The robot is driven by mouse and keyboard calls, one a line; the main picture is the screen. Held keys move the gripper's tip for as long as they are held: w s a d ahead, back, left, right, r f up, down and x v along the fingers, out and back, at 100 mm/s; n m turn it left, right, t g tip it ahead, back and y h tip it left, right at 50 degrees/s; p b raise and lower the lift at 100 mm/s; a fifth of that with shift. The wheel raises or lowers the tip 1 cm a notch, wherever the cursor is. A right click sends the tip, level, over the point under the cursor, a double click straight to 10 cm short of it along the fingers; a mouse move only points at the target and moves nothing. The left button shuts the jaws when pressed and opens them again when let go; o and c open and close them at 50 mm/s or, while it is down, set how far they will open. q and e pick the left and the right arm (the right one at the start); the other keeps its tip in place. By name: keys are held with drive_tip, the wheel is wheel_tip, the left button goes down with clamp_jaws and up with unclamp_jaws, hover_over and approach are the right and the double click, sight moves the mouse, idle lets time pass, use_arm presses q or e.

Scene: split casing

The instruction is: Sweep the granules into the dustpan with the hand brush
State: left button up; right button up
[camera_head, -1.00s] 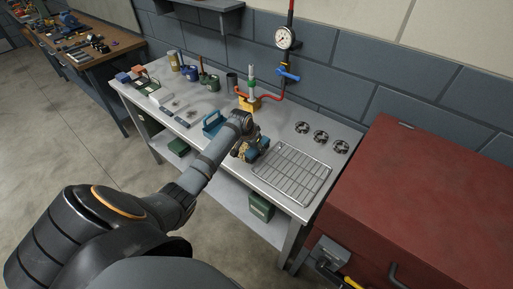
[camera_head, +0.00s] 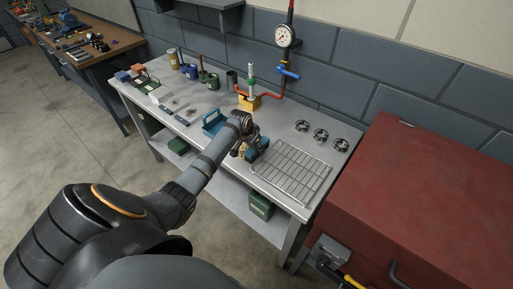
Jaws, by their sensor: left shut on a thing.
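My left gripper (camera_head: 247,148) is over the middle of the grey workbench, shut on a blue thing (camera_head: 260,145) that looks like the hand brush. My wrist and fingers hide much of it, and I cannot tell whether it touches the bench top. A blue open-topped piece (camera_head: 213,122), which looks like the dustpan, rests on the bench just left of my gripper. Small dark patches (camera_head: 175,103) on the bench further left may be the granules; they are too small to tell. My right gripper is not in view.
A wire rack (camera_head: 290,172) lies right of my gripper. Several metal rings (camera_head: 320,135) sit behind it. A yellow block with a red pipe (camera_head: 249,102) stands behind my gripper. Cans and bottles (camera_head: 190,71) line the back left. A red chest (camera_head: 420,190) stands at right.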

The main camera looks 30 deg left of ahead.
use_arm(q)
drive_tip(key=shift+a, duration=0.6)
drive_tip(key=shift+a, duration=0.1)
drive_tip(key=shift+a+f, duration=0.1)
drive_tip(key=shift+a, duration=0.6)
drive_tip(key=shift+a, duration=0.15)
drive_tip(key=shift+w+a, duration=0.1)
drive_tip(key=shift+a, duration=0.5)
drive_tip(key=shift+a, duration=0.1)
drive_tip(key=shift+a, duration=0.6)
drive_tip(key=shift+w+a, duration=0.1)
